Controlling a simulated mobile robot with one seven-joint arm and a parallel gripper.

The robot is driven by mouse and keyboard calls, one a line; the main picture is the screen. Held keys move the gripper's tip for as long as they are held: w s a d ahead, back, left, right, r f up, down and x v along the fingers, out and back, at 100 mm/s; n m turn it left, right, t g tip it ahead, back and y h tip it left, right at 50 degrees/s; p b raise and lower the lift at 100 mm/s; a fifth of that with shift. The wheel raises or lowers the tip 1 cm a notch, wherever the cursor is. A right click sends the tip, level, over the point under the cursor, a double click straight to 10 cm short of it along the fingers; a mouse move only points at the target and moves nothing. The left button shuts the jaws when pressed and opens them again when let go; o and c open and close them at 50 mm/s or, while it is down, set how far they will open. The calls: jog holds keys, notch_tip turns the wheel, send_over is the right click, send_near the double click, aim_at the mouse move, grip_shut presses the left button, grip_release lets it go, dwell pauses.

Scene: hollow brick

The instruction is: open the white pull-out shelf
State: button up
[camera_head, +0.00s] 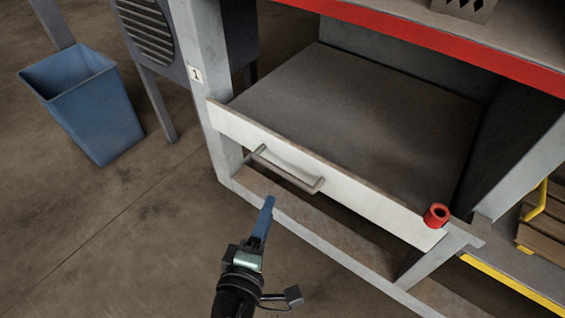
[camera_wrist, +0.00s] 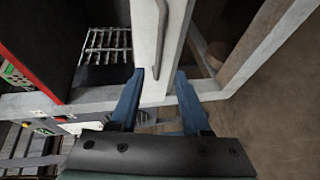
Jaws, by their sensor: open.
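The white pull-out shelf has a long white front panel (camera_head: 370,200) and a dark grey top surface (camera_head: 350,110). A grey bar handle (camera_head: 290,170) sticks out from the left half of the front. My gripper (camera_head: 266,204) has blue fingers and is below and in front of the handle, apparently apart from it. In the wrist view my gripper (camera_wrist: 160,72) is open with nothing held. The white front (camera_wrist: 146,40) runs up the picture ahead of the fingers, with the handle (camera_wrist: 163,40) roughly in line with the gap between them. The exact distance to the handle is unclear.
A red ring-shaped piece (camera_head: 436,215) sits at the front's right end. A red-edged upper shelf (camera_head: 430,40) overhangs the white shelf. Grey frame legs (camera_head: 205,80) and a low rail (camera_head: 320,245) surround it. A blue bin (camera_head: 90,105) stands left. Floor in front is clear.

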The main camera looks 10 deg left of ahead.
aim_at(282, 175)
jog(key=shift+b+x, duration=1.85)
jog(key=shift+x, duration=4.4)
jog(key=shift+r, duration=0.2)
jog(key=shift+c, duration=0.3)
grip_shut()
